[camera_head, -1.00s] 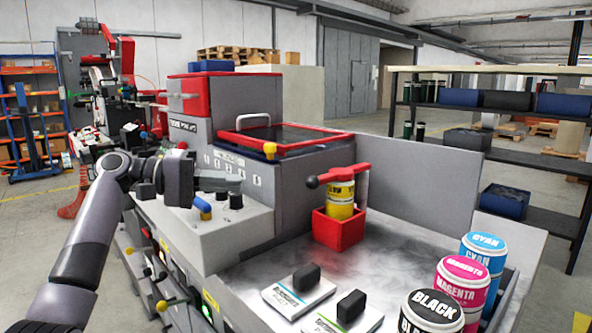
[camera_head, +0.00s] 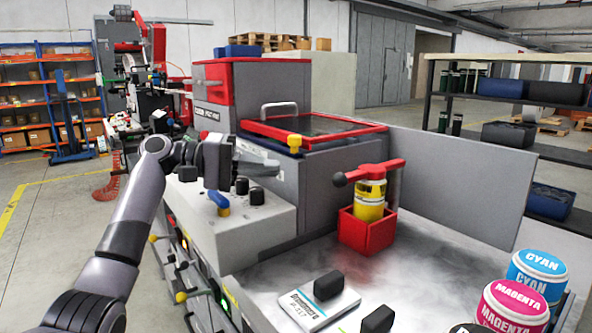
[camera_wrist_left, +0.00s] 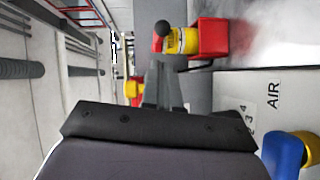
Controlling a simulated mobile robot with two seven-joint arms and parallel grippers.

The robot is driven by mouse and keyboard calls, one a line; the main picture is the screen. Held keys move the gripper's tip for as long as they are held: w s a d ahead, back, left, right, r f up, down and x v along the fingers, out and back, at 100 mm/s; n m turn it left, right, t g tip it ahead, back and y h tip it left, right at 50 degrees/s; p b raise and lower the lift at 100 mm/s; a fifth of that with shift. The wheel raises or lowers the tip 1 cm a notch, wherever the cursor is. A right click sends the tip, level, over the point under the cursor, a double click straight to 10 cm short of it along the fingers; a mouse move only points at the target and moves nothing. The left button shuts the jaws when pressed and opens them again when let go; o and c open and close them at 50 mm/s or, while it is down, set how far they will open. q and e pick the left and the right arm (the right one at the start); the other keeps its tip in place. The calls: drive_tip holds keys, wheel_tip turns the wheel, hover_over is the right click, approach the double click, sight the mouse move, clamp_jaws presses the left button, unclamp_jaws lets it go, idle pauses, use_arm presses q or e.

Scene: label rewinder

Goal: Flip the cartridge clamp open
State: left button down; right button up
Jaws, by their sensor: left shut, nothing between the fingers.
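The cartridge clamp (camera_head: 380,169) is a red lever with a dark ball knob (camera_head: 340,179) at its left end. It lies across the top of a yellow cartridge (camera_head: 369,202) standing in a red holder (camera_head: 367,236). My left gripper (camera_head: 276,168) is shut and empty, to the left of the knob and apart from it, above the grey control box. In the left wrist view, the shut fingers (camera_wrist_left: 168,62) point toward the knob (camera_wrist_left: 162,28), with the yellow cartridge (camera_wrist_left: 182,42) and red holder (camera_wrist_left: 213,38) behind. My right gripper is not in view.
A grey control box (camera_head: 262,222) with black knobs and a blue lever (camera_head: 218,198) stands below my left gripper. Ink cans, cyan (camera_head: 540,270) and magenta (camera_head: 512,308), stand at the right front. A grey panel (camera_head: 450,185) rises behind the holder.

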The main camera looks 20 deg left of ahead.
use_arm(q)
drive_tip(key=p+x, duration=0.1)
drive_tip(key=x, duration=0.8)
drive_tip(key=shift+w+d, duration=0.15)
drive_tip(key=shift+d, duration=0.1)
drive_tip(key=shift+d+p, duration=0.1)
drive_tip(key=shift+p, duration=0.2)
